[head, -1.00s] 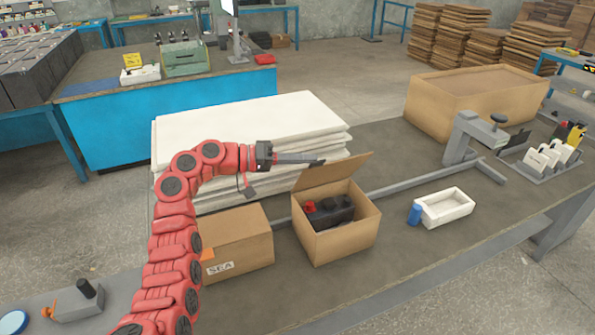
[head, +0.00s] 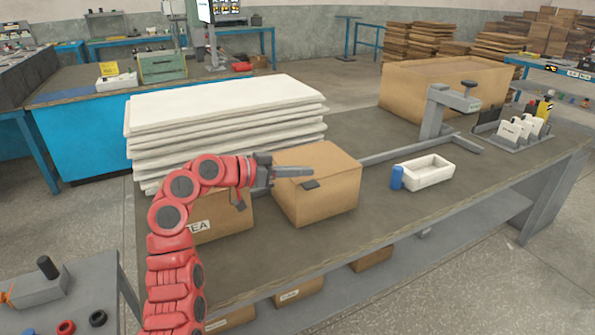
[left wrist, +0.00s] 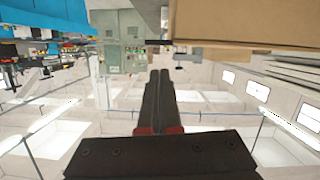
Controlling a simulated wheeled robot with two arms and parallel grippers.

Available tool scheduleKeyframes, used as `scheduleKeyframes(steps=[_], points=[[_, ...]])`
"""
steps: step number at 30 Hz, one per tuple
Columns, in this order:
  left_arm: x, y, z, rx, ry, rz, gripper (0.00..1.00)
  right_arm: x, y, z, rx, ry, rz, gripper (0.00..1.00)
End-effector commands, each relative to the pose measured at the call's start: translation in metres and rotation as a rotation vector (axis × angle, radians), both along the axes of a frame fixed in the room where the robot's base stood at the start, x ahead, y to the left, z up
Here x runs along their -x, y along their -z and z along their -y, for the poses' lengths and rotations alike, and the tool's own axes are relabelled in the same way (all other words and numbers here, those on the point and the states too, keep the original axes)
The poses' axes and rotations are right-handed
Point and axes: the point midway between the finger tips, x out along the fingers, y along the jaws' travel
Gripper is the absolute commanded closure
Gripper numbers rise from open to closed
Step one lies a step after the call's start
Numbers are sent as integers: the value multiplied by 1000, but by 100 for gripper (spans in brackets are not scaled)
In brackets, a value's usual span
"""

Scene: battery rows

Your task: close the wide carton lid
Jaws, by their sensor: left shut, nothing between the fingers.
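The wide carton (head: 325,199) stands on the table in the middle of the head view. Its lid (head: 328,160) lies down over the opening, so the dark contents are hidden. A small dark tab (head: 311,184) shows near the lid's front edge. My left gripper (head: 312,171) is shut and empty, with its fingers over the lid's left part, pointing right. I cannot tell whether they touch the lid. In the left wrist view the shut fingers (left wrist: 160,85) show below a brown cardboard face (left wrist: 240,28). My right gripper is not in view.
A labelled carton (head: 222,215) stands close on the left, partly behind my left arm. White stacked sheets (head: 225,125) lie behind. A grey bar clamp (head: 432,118), blue cylinder (head: 397,177) and white tray (head: 428,172) are at right. The table front is clear.

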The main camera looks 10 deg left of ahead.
Motion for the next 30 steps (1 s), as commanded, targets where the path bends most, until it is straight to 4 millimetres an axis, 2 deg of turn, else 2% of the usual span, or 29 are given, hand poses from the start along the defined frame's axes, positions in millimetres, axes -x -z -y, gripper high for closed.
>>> scheduleKeyframes(steps=[1, 9, 26, 30], points=[[1, 11, 1, -16, 0, 20, 100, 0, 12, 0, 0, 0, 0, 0], [4, 25, 3, -73, -1, 96, 100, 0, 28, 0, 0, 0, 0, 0], [4, 28, 3, -88, 0, 113, 100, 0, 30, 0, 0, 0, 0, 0], [4, 23, 5, -89, 0, 114, 100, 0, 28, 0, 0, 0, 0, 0]])
